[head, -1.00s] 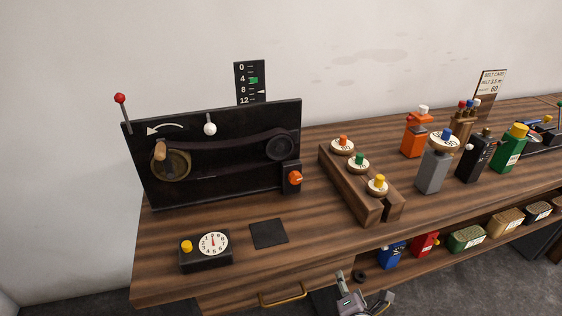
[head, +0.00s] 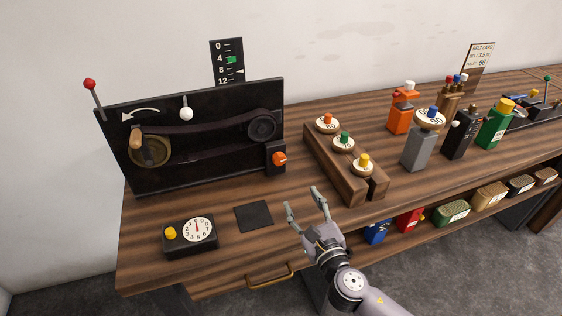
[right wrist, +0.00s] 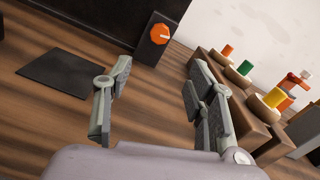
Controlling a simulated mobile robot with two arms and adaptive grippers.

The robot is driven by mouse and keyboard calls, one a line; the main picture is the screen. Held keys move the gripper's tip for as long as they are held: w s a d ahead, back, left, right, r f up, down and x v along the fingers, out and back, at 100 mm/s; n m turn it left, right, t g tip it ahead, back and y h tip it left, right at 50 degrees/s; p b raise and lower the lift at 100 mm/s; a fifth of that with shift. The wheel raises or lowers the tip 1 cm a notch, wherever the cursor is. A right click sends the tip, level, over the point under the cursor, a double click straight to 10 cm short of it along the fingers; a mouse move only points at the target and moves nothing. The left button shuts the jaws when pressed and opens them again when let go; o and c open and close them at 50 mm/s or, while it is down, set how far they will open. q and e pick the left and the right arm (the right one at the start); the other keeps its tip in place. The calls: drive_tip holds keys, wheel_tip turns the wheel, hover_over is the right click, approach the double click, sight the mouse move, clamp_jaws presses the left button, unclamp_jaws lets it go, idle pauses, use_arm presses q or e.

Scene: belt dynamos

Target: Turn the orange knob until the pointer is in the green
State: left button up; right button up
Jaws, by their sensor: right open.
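The orange knob (head: 279,158) sits on a small black block at the lower right of the black belt panel (head: 120,170). In the right wrist view the knob (right wrist: 160,32) shows a white mark and lies ahead, beyond the fingertips. The scale (head: 227,62) stands behind the panel, marked 0 to 12. Its green band (head: 231,60) is by the 4, and the white pointer (head: 240,71) is by the 8, below the green. My right gripper (head: 306,197) is open and empty over the front of the bench, short of the knob. My left gripper is not in view.
A wooden block with coloured knobs (head: 349,186) stands right of my right gripper. A black square pad (head: 254,216) and a dial box with a yellow button (head: 190,250) lie to the left. Bare wood lies between gripper and knob.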

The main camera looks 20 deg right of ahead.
sight(280, 161)
drive_tip(key=w, duration=1.1)
drive_tip(key=w+p, duration=0.1)
drive_tip(key=w, duration=0.4)
drive_tip(key=shift+w+a, duration=0.25)
drive_tip(key=shift+a, duration=0.05)
drive_tip(key=c, duration=1.1)
drive_tip(key=shift+c, duration=0.2)
drive_tip(key=shift+m, duration=0.4)
